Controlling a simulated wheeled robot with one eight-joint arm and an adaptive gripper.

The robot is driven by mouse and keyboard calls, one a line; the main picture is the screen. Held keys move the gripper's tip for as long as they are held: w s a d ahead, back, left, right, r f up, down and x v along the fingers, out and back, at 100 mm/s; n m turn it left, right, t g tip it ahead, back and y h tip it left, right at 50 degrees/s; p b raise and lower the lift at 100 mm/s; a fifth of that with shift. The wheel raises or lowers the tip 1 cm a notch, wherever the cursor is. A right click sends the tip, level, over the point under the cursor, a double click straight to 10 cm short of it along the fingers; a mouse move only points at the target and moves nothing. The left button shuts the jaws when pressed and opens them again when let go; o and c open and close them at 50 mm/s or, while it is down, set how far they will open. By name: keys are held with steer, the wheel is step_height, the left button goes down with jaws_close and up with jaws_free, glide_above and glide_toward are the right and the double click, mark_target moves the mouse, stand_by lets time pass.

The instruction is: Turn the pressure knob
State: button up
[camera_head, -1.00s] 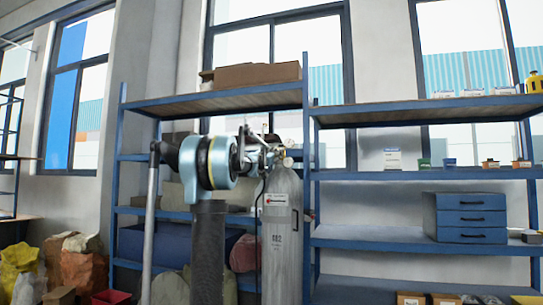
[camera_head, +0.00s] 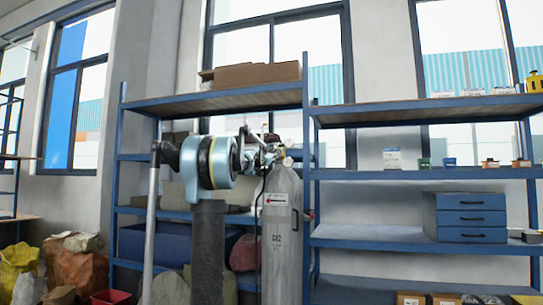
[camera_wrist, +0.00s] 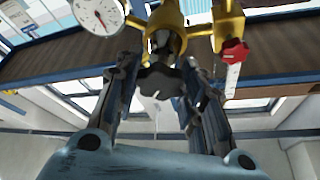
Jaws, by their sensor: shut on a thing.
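The dark pressure knob (camera_wrist: 158,88) sits below the brass regulator body (camera_wrist: 183,18) in the wrist view, between my two fingers. My gripper (camera_wrist: 161,76) is shut on the knob, with one finger on each side. A small light mark shows on the knob face. In the head view my gripper (camera_head: 262,153) is at the top of the grey gas cylinder (camera_head: 281,235), and the knob is too small to tell there.
A white round gauge (camera_wrist: 99,16) is close to my left finger in the wrist view. A red knob (camera_wrist: 235,53) hangs to the right of my fingers. Blue shelving (camera_head: 225,101) stands behind the cylinder, with a cardboard box (camera_head: 256,75) on top.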

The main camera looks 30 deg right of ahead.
steer(key=o, duration=1)
steer(key=shift+o, duration=0.2)
steer(key=v, duration=1.2)
steer(key=shift+w, duration=0.2)
